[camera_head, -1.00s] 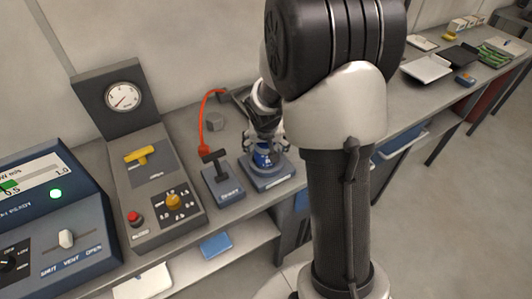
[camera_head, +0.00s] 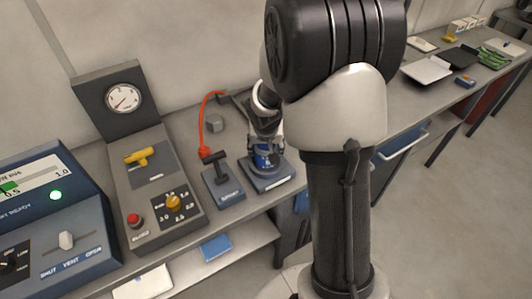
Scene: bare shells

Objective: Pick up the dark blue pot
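The dark blue pot (camera_head: 263,161) is small and stands on a blue-grey box-like base with a pale label strip (camera_head: 270,183), on the grey bench. My gripper (camera_head: 266,146) points down at the pot from above, its fingers at the pot's upper part. The gripper hides the pot's top. The view is too small to tell whether the fingers touch or grip it.
Left of the pot stands a small box with a black T-handle (camera_head: 215,160) and a red cable (camera_head: 203,125). A grey block (camera_head: 213,122) lies behind it. A gauge console (camera_head: 150,190) stands further left. My arm covers the bench right of the pot.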

